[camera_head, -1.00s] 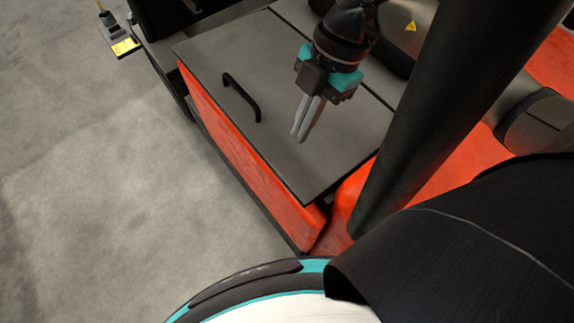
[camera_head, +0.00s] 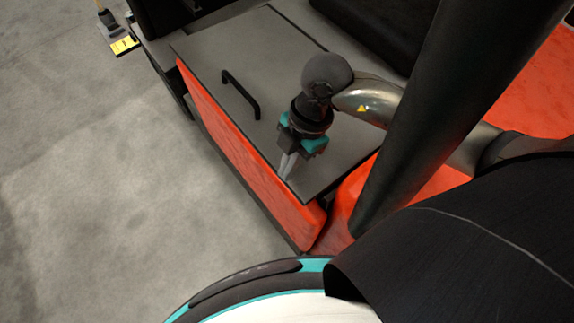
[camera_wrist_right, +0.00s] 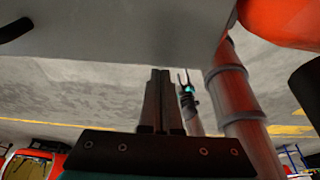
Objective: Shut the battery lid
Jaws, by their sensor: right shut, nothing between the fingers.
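The battery lid (camera_head: 215,60) is a flat grey panel with a black bar handle (camera_head: 241,93), lying over the orange body of the vehicle. It looks level, but I cannot tell whether it is fully seated. My right gripper (camera_head: 287,167) is shut and empty, pointing down at the lid's front edge near its right corner; contact is unclear. In the right wrist view the shut fingers (camera_wrist_right: 160,75) show below the grey lid surface (camera_wrist_right: 120,28), with the handle (camera_wrist_right: 15,28) at upper left.
The orange side panel (camera_head: 240,165) lies under the lid's front edge. A thick dark post (camera_head: 430,110) stands right of the lid. Bare concrete floor (camera_head: 100,200) is free at left. A small item with a yellow label (camera_head: 123,45) is at upper left.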

